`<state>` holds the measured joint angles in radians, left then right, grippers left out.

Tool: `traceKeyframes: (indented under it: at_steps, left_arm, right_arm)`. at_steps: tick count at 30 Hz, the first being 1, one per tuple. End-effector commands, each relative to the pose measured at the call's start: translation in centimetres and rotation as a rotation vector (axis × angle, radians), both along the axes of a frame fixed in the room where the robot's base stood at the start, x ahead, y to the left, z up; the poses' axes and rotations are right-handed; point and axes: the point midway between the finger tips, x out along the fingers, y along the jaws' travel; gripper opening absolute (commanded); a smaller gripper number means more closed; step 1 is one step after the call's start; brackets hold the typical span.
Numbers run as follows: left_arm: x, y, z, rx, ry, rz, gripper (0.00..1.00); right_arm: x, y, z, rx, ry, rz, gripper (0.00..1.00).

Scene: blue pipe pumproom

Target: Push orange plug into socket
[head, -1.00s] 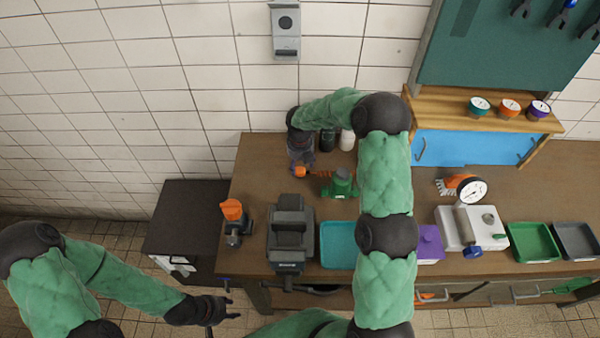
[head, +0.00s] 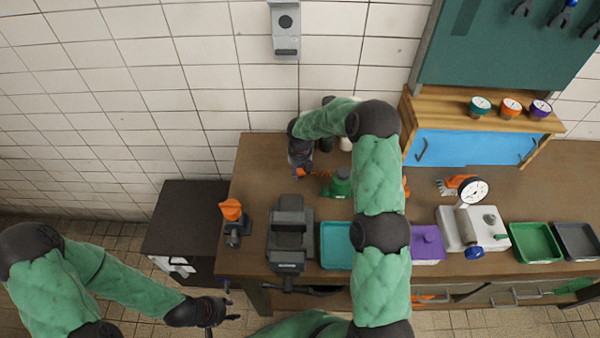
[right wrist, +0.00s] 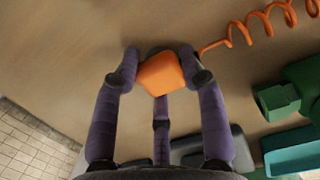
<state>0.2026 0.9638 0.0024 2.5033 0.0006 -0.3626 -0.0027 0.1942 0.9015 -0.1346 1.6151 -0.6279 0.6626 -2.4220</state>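The orange plug (head: 301,173) is near the back left of the bench, at the end of an orange coiled cord (head: 322,174). My right gripper (head: 301,167) reaches down over it from behind. In the right wrist view the plug (right wrist: 161,75) sits between the fingers of the right gripper (right wrist: 160,70), which touch its sides. The bench top is close behind it. My left gripper (head: 229,304) is open and empty, low in front of the bench. A grey wall box (head: 285,28) with a dark round opening may be the socket; I cannot tell for sure.
A green fitting (head: 340,184) stands right of the plug. A black vise (head: 290,235), an orange-topped device (head: 232,220) and a teal tray (head: 336,258) are nearer the front edge. Dark and white bottles (head: 346,143) stand behind, beside my right arm. The bench's back left is clear.

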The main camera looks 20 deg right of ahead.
Motion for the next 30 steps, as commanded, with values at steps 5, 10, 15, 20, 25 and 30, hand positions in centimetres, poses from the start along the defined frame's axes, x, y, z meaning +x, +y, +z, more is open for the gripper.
traceKeyframes:
  at_steps: [5, 10, 15, 20, 25, 30]
  left_arm:
    - [0.0, 0.0, 0.0, 0.000, 0.000, 0.000, 0.40]
    - [0.0, 0.0, 0.0, 0.000, 0.000, 0.000, 0.40]
    - [0.0, 0.0, 0.1, 0.000, 0.000, 0.000, 0.40]
    - [0.0, 0.0, 0.4, 0.000, 0.000, 0.000, 0.40]
    - [0.0, 0.0, 0.7, 0.000, 0.000, 0.000, 0.40]
    - [0.0, 0.0, 1.0, 0.000, 0.000, 0.000, 0.40]
  right_arm:
    - [0.0, 0.0, 0.0, 0.000, 0.000, 0.000, 0.13]
    - [0.0, 0.0, 0.0, 0.000, 0.000, 0.000, 0.13]
    - [0.0, 0.0, 0.6, 0.000, -0.001, 0.000, 0.13]
    - [0.1, 0.0, 2.4, 0.000, -0.005, -0.001, 0.13]
    - [-0.1, 1.3, 4.8, 0.000, -0.003, 0.004, 0.12]
    - [-0.6, 3.5, 7.4, 0.001, -0.003, 0.003, 0.12]
